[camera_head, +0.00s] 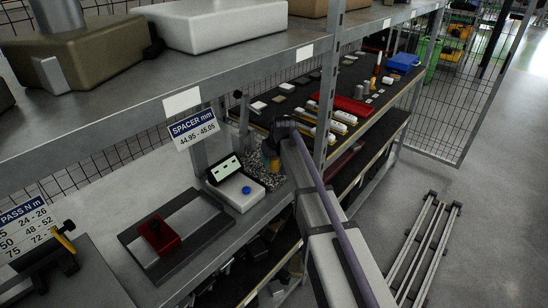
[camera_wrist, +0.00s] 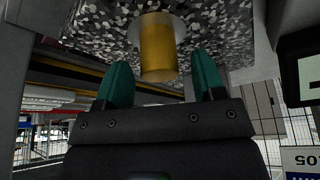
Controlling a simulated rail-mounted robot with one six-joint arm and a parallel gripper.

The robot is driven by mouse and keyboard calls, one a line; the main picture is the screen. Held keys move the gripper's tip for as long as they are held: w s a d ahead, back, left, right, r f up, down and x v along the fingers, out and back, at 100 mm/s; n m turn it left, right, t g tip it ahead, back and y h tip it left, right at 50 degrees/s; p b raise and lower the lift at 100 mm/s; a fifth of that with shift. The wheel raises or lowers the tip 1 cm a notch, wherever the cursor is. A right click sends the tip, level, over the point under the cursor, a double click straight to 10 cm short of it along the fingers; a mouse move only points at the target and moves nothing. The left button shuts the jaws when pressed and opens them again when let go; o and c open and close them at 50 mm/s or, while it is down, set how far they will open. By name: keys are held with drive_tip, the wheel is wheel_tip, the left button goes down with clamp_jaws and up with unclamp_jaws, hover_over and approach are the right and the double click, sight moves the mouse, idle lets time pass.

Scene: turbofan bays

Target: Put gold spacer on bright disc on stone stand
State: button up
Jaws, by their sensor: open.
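The gold spacer (camera_wrist: 158,50) is a gold cylinder, seen in the wrist view with its end against the pale bright disc (camera_wrist: 182,30) on the speckled stone stand (camera_wrist: 225,22). The wrist picture is upside down, so the spacer stands upright on the disc. My gripper (camera_wrist: 162,72) is open, with its two green fingers apart on either side of the spacer's near end and visible gaps between. In the head view the stone stand (camera_head: 240,161) is partly hidden by my arm, and the gold spacer (camera_head: 271,163) shows small below my gripper (camera_head: 267,147).
A white gauge box with a blue button (camera_head: 246,190) stands beside the stone stand. A grey plate with a red block (camera_head: 158,235) lies to the left. An upper shelf (camera_head: 150,95) and a metal post (camera_head: 328,90) are close to my arm.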

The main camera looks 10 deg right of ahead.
drive_tip(key=a+p+v, duration=0.1)
drive_tip(key=p+v, duration=0.9)
drive_tip(key=v, duration=0.2)
drive_tip(key=s+f+m+g, duration=0.2)
drive_tip(key=s+g, duration=0.3)
drive_tip(key=s, duration=2.3)
wheel_tip(320, 180, down, 6)
drive_tip(key=b, duration=0.7)
drive_tip(key=shift+w+h, duration=0.4)
drive_tip(key=shift+w, duration=0.05)
